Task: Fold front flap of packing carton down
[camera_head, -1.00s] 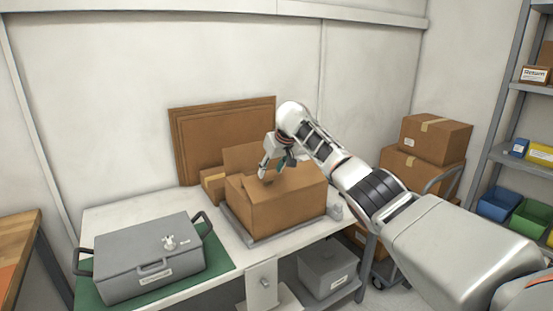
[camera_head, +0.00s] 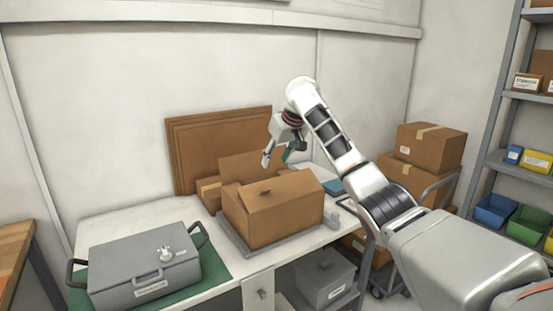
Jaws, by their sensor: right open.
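The packing carton (camera_head: 268,222) is an open-topped brown box on a grey plate on the white bench. Its near top panel, the front flap (camera_head: 290,187), lies about flat across the top, with a small dark mark on it. Another flap (camera_head: 255,166) stands up at the back of the carton. My right gripper (camera_head: 278,158) is open and empty, above the carton near the back flap and apart from the front flap. My left gripper is not in view.
A grey lidded case (camera_head: 130,272) sits on a green mat to the left. Flat brown cardboard sheets (camera_head: 190,150) lean on the wall behind the carton. A small box (camera_head: 208,190) stands beside it. Stacked cartons (camera_head: 430,147) stand on a trolley at right.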

